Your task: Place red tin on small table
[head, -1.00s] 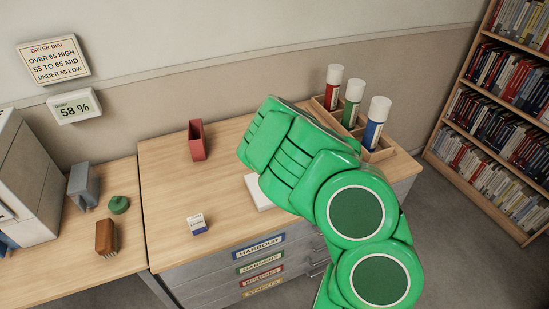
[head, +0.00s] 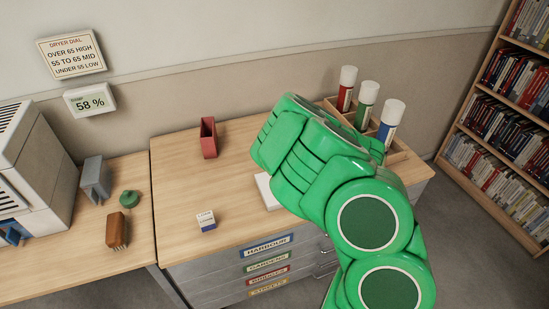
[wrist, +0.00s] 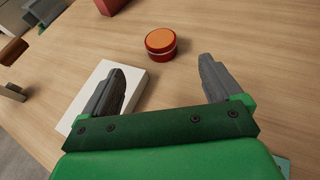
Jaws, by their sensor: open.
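The red tin (wrist: 161,44), round and low with an orange top, stands upright on the wooden desktop in the wrist view. My gripper (wrist: 162,65) is open and empty. Its two dark fingers are spread to either side, and the tin is just beyond the fingertips, in line with the gap. In the head view my green arm covers the spot, so the tin and my fingers are hidden there. I cannot make out a separate small table in these frames.
A white flat block (wrist: 105,93) lies beside the left finger. A rack (head: 398,157) with three capped tubes stands behind my arm.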

